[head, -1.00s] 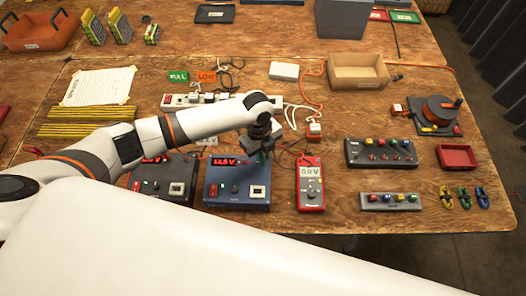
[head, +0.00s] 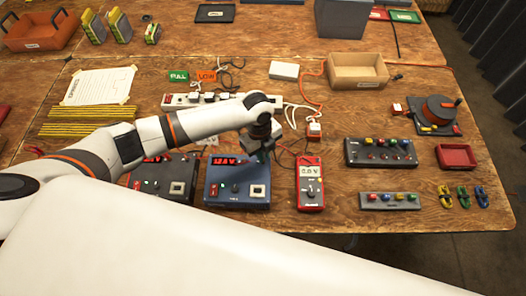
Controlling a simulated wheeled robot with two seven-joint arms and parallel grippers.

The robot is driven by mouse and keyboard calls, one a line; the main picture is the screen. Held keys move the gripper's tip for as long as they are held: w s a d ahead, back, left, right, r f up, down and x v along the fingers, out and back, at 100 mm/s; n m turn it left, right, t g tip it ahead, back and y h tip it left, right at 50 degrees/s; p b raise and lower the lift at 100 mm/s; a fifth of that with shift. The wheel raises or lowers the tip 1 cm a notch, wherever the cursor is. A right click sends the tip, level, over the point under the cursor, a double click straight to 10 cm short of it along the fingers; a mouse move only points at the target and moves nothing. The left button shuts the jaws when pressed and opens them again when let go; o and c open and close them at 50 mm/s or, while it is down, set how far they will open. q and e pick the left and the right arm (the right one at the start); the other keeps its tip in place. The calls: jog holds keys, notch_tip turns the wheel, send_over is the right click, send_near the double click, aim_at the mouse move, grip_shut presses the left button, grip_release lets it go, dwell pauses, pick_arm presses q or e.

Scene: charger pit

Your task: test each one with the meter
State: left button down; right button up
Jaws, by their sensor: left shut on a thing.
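The red meter (head: 310,190) lies on the table right of the blue unit, its small display reading about 0.0 V. The blue unit (head: 237,188) has a red lit display reading about 12.6 V. A dark grey unit (head: 160,185) with a red display stands left of it, partly behind my arm. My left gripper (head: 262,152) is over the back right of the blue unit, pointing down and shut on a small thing. The jaws hide most of that thing, so I cannot tell what it is. My right gripper is not in view.
A white power strip (head: 190,100) with cables lies behind. Green (head: 178,76) and orange (head: 206,76) label cards lie beyond it. Several yellow-grey packs (head: 119,26) stand far left.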

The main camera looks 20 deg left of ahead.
pick_arm(q)
jog(key=shift+f, duration=0.3)
dwell(0.5)
jog(key=c, duration=1)
grip_release()
jog(key=shift+r, duration=0.1)
notch_tip(320, 180, up, 7)
jog(key=p, duration=0.7)
jog(key=shift+r, duration=0.2)
jog(key=shift+f, duration=0.1)
